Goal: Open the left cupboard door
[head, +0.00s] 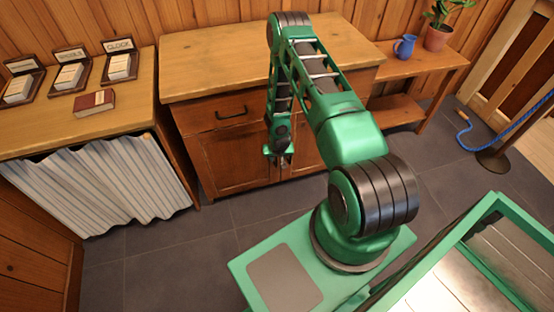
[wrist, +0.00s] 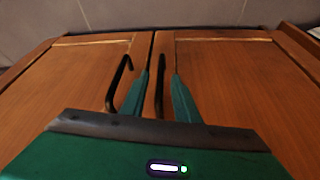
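The cupboard's left door (head: 230,160) is a brown wooden panel that looks shut. The wrist view seems inverted, with floor tiles at its top, so this door (wrist: 240,85) appears there on the right. Its dark bar handle (wrist: 160,88) stands between my two green fingers. My gripper (wrist: 160,98) is open around that handle, with no clear contact visible. In the head view my gripper (head: 279,162) hangs pointing down in front of the doors, and hides the handles there. The other door (wrist: 65,90) has its own dark handle (wrist: 118,82), just outside one finger.
A drawer with a dark handle (head: 232,114) is above the left door. A curtained counter (head: 100,185) stands at left, with card holders and a red book (head: 94,103). A low bench (head: 420,65) stands at right. Grey floor (head: 215,225) before the left door is clear.

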